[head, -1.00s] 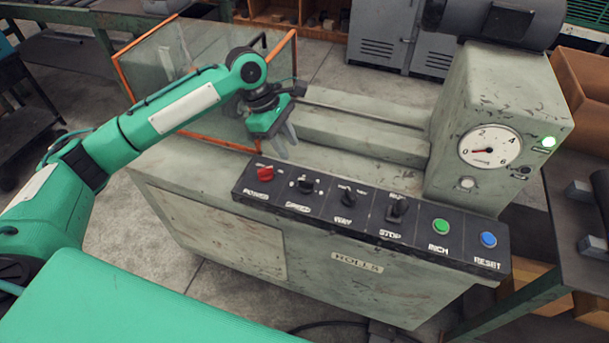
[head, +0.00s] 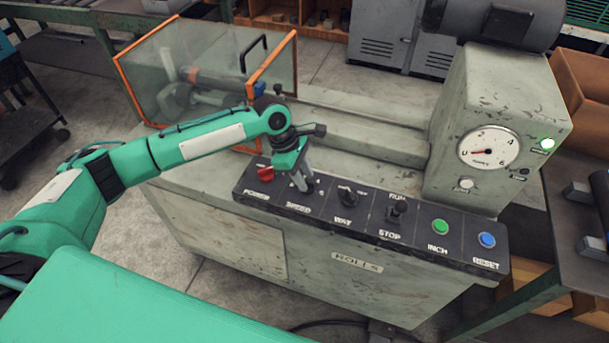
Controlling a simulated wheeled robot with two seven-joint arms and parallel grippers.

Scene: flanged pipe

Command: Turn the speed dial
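The speed dial (head: 310,187) is a small black knob on the dark sloping control panel, above the label "SPEED". My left gripper (head: 300,184) is right at it, fingers pointing down, and covers much of the knob. I cannot tell whether the fingers touch or grip it. My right gripper is not in view.
The red power knob (head: 264,172) is just left of the speed dial. The black way knob (head: 347,196), the run/stop lever (head: 397,209), the green inch button (head: 441,227) and the blue reset button (head: 487,240) lie to the right. An orange-framed clear guard (head: 200,75) stands behind my arm.

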